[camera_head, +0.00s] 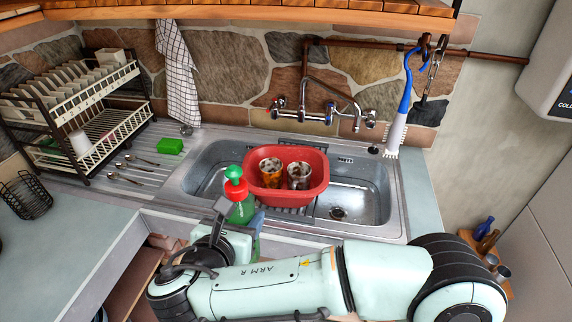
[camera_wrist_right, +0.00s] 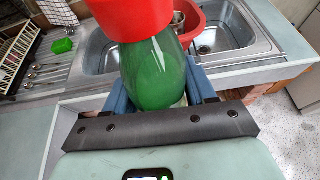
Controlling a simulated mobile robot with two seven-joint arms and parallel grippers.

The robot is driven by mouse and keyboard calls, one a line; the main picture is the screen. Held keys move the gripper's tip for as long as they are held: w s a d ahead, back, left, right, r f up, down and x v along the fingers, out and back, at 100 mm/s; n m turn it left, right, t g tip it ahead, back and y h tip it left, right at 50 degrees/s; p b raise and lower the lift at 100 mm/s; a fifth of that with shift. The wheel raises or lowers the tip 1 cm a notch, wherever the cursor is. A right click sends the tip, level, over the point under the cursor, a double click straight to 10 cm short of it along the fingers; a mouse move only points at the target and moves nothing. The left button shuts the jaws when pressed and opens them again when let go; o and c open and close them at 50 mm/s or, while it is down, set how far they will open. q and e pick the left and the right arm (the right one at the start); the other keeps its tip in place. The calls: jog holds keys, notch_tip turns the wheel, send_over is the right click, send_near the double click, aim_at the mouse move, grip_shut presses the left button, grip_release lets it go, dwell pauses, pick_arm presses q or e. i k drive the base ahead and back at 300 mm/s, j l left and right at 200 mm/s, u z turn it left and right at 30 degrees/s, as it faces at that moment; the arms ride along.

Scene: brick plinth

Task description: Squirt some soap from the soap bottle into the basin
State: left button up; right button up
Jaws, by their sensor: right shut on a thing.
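The green soap bottle (camera_head: 241,210) with its red collar and green pump top stands upright in front of the sink, at the near side of the basin. My right gripper (camera_head: 250,222) is shut around its body. In the right wrist view the bottle (camera_wrist_right: 155,72) fills the middle, between the two blue fingers of the right gripper (camera_wrist_right: 165,95). The red basin (camera_head: 318,198) sits in the sink just behind and right of the bottle, with two dirty glasses (camera_head: 285,172) inside. The pump top looks close to the basin's left rim. My left gripper is not in view.
The steel sink (camera_head: 365,188) has a wall tap (camera_head: 330,100) above it. A green sponge (camera_head: 169,146) and cutlery (camera_head: 128,170) lie on the left drainer, before a dish rack (camera_head: 85,105). A blue-handled brush (camera_head: 402,105) hangs at right. The left counter (camera_head: 75,245) is mostly clear.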

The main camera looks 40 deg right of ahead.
aim_at(285, 178)
jog(key=i+l, duration=0.2)
jog(key=l, duration=0.15)
jog(key=i+l, duration=0.2)
jog(key=l, duration=0.15)
jog(key=i+l, duration=0.2)
jog(key=l, duration=0.15)
